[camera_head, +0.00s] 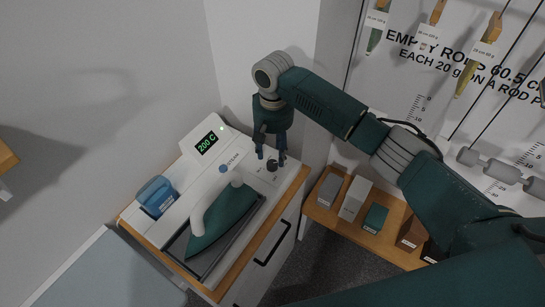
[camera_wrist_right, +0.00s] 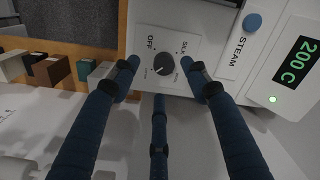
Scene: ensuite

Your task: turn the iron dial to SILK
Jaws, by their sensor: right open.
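The iron dial is a dark round knob (camera_head: 271,165) on a white panel at the back right of the ironing station. In the right wrist view the dial (camera_wrist_right: 153,65) sits by the words OFF and SILK; other lettering is too small to read, and I cannot tell its exact setting. My right gripper (camera_head: 270,155) is above the dial, pointing down. In the wrist view its blue fingers (camera_wrist_right: 160,75) are spread on either side of the knob and appear apart from it. The green iron (camera_head: 222,218) with a white handle rests on the station. My left gripper is not visible.
A display (camera_head: 207,142) reads 200 C beside a green light. A blue STEAM button (camera_wrist_right: 254,22) is near the dial. A blue container (camera_head: 157,196) stands at left. A wooden shelf (camera_head: 322,214) with several small blocks is to the right.

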